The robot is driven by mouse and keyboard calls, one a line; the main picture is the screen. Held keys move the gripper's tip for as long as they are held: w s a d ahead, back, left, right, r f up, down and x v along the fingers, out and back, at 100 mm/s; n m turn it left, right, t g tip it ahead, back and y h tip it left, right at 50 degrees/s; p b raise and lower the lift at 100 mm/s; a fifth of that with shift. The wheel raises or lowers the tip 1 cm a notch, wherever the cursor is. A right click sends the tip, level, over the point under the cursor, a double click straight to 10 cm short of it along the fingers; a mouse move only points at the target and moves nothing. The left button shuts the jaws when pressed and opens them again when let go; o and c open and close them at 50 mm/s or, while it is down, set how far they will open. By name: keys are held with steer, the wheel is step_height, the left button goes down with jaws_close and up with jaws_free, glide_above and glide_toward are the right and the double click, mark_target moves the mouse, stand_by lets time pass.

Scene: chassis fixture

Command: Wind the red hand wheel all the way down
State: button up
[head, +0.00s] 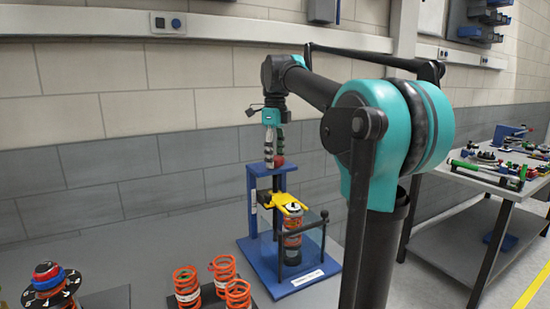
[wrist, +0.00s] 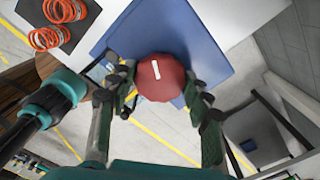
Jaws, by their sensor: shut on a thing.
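The red hand wheel (head: 279,161) sits at the top of a blue spring compressor stand (head: 253,205). In the wrist view the wheel (wrist: 160,77) is a faceted red knob with a short white mark on its top. My gripper (head: 273,157) points down at the wheel from above. In the wrist view my gripper (wrist: 158,88) has one finger on each side of the wheel and is shut on it. A yellow fork (head: 286,203) on the stand lies above an orange spring (head: 292,238). The contact on the wheel's far side is hidden in the head view.
Loose orange springs (head: 187,284) stand on the bench left of the stand. A black dial with red and blue knobs (head: 48,277) is at the far left. A side table (head: 500,185) with tools stands at right.

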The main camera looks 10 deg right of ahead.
steer(key=m, duration=0.3)
steer(key=shift+m, duration=0.3)
steer(key=m, duration=0.4)
steer(key=o, duration=1.1)
